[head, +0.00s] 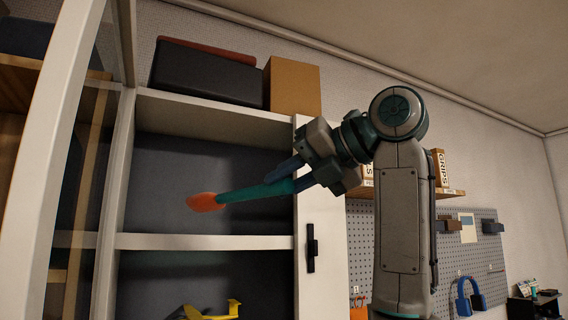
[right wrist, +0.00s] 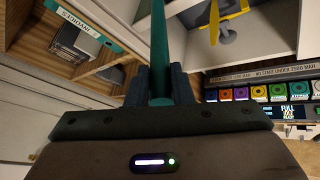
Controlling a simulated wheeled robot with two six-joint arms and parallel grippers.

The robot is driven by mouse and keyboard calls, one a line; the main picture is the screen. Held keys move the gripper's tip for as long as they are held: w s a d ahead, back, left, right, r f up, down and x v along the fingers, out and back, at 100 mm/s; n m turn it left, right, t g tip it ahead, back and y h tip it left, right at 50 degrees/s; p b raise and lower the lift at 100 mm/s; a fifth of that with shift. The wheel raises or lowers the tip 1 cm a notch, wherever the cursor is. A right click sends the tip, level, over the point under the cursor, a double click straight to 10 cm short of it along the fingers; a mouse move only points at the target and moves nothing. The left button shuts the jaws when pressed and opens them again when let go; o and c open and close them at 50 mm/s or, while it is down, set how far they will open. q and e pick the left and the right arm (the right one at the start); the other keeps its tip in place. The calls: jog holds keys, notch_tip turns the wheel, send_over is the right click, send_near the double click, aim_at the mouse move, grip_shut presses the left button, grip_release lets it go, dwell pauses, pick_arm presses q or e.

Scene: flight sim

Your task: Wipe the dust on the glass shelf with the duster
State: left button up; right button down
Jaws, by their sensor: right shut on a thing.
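The duster (head: 250,192) has a teal handle and an orange head, and it points left in front of the cabinet. My right gripper (head: 298,175) is shut on the handle's right end. In the right wrist view, the teal handle (right wrist: 159,50) runs up between the fingers of my right gripper (right wrist: 160,88); the orange head is not visible there. The cabinet shelf (head: 205,242) is a pale board below the duster's head, which appears apart from it. I cannot make out dust on it. My left gripper is not in view.
A glass-paned cabinet door (head: 70,150) stands open at the left. A yellow model plane (head: 215,311) is in the lower compartment. A black box (head: 208,73) and a brown box (head: 293,86) sit on top. A pegboard (head: 470,250) is at the right.

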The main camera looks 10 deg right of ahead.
jog(key=shift+w+a+r+p, duration=0.2)
jog(key=shift+w+a+p, duration=0.25)
jog(key=shift+w+p, duration=0.55)
jog(key=p, duration=0.3)
jog(key=shift+w+a+f, duration=0.1)
jog(key=shift+a+f, duration=0.05)
jog(key=shift+f, duration=0.05)
jog(key=w+a+f+p, duration=0.2)
jog(key=w, duration=0.5)
jog(key=w+a+f+p, duration=0.1)
jog(key=w+a+p, duration=0.1)
jog(key=w, duration=0.5)
jog(key=shift+w+a+f+p, duration=0.2)
jog(key=shift+a+f+p, duration=0.1)
jog(key=shift+f+p, duration=0.05)
jog(key=shift+f+b, duration=0.7)
jog(key=shift+f, duration=0.05)
jog(key=shift+d, duration=0.15)
